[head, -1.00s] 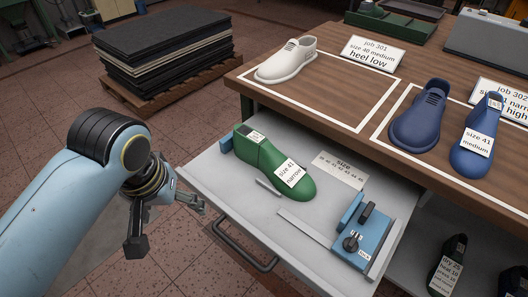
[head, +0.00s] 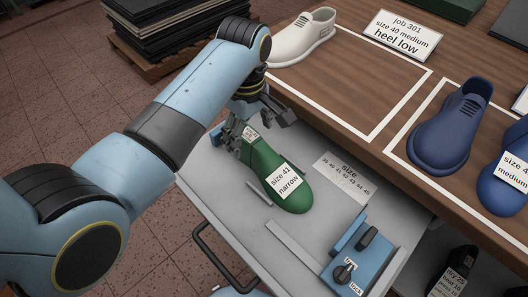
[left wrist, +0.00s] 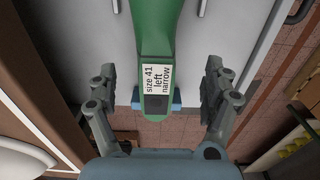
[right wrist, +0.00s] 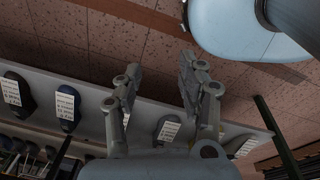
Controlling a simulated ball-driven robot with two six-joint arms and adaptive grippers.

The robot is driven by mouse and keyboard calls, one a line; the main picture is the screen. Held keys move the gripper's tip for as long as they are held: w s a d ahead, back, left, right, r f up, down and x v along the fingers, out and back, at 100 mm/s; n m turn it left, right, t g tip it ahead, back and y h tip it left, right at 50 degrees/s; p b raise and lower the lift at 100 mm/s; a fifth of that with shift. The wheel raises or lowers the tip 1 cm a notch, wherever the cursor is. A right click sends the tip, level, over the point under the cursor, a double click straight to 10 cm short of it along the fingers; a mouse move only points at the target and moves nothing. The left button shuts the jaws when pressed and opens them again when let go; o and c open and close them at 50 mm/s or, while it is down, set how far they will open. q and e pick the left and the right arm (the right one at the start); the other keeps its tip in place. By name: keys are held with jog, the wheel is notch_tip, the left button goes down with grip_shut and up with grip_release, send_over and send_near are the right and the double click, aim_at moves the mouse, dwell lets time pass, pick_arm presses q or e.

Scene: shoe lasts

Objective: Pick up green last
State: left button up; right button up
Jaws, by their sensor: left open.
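The green last (head: 279,176) lies in the open grey drawer, with a white label reading "size 41 narrow". In the left wrist view its heel end (left wrist: 157,103) sits between the two fingers, with a label reading "size 41 left narrow". My left gripper (head: 252,122) is open above the heel end of the last, one finger to each side, and partly covers it in the head view. In the left wrist view the fingers (left wrist: 160,88) stand apart from the green sides. My right gripper (right wrist: 159,80) is open and empty, low near the floor and shelf.
A blue fixture (head: 358,252) with black knobs and a size card (head: 344,178) lie in the drawer (head: 222,195). More labelled lasts (right wrist: 67,108) stand on a lower shelf.

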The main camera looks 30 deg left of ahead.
aim_at(253, 152)
pick_arm(q)
notch_tip(253, 152, down, 2)
jog(key=f, duration=0.4)
jog(key=shift+w+d+f+b, duration=0.15)
jog(key=shift+d+f+b, duration=0.1)
jog(key=shift+f+b, duration=0.05)
jog(key=shift+f, duration=0.45)
jog(key=c, duration=0.4)
jog(key=shift+r, duration=0.1)
grip_shut()
pick_arm(e)
jog(key=shift+s+f, duration=0.15)
jog(key=shift+f, duration=0.3)
